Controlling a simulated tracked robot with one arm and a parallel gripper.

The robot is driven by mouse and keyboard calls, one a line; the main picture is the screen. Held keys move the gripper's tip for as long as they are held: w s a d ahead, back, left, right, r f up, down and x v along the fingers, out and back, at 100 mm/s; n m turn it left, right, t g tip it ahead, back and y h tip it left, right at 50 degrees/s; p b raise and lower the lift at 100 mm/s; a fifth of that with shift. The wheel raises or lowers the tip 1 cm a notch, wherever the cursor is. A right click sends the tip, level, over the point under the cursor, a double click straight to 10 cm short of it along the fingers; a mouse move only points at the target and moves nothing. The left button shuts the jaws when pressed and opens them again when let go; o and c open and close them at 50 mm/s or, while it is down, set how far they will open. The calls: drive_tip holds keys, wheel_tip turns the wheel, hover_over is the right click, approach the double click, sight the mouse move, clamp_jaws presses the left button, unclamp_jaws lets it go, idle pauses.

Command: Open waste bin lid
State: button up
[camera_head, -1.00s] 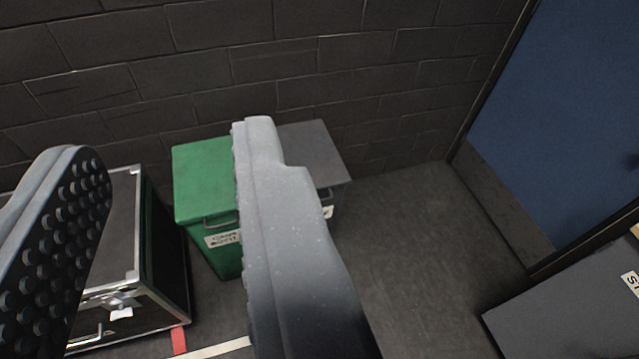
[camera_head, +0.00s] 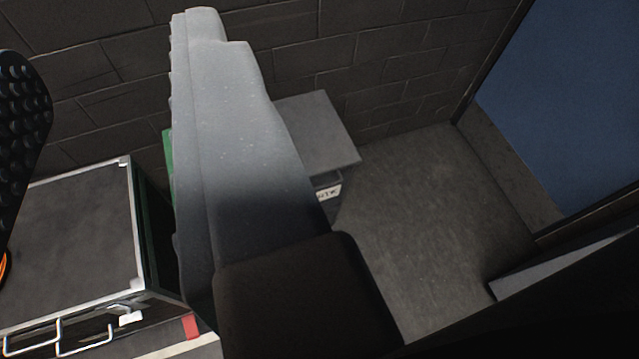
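A grey-lidded bin (camera_head: 322,140) stands against the wall, its lid flat and shut, with a white label on its front. A green bin (camera_head: 168,155) is beside it on the left, and almost all of it is hidden behind my gripper's right finger. My gripper (camera_head: 115,110) is open, its two fingers wide apart with nothing visible between them. The right finger covers the left part of the grey lid in the picture. The left finger shows only in part at the left edge. I cannot tell how far the fingers are from the bins.
A black case (camera_head: 70,235) with metal edges stands at the lower left. A dark block wall (camera_head: 400,75) runs behind the bins. Bare floor (camera_head: 430,215) lies right of the grey bin. A blue panel (camera_head: 575,110) is at the upper right, with a grey surface (camera_head: 560,265) below it.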

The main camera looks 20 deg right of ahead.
drive_tip(key=w+f+m, duration=0.2)
drive_tip(key=w+f, duration=0.2)
drive_tip(key=w, duration=0.3)
drive_tip(key=w+a+f+m+t, duration=0.15)
drive_tip(key=w+f, duration=0.25)
drive_tip(key=w, duration=0.4)
drive_tip(key=w+f+m, duration=0.3)
drive_tip(key=w+f, duration=0.1)
drive_tip(key=w, duration=0.3)
drive_tip(key=w+d+f+m+h+b, duration=0.15)
drive_tip(key=w+f+m, duration=0.25)
drive_tip(key=w+f, duration=0.5)
drive_tip(key=w+d+f+m+h+p, duration=0.15)
drive_tip(key=w+d+f+m, duration=0.35)
drive_tip(key=f, duration=0.9)
drive_tip(key=m+g+h+b, duration=0.2)
drive_tip(key=m+g+h, duration=0.1)
drive_tip(key=m+h, duration=0.9)
approach(326, 187)
drive_tip(key=shift+m+y, duration=0.25)
drive_tip(key=shift+y, duration=0.45)
drive_tip(key=b+x, duration=0.3)
drive_tip(key=x, duration=0.7)
drive_tip(key=shift+d+r+b, duration=0.15)
drive_tip(key=shift+d+b, duration=0.05)
drive_tip(key=shift+b, duration=0.1)
drive_tip(key=shift+t, duration=0.25)
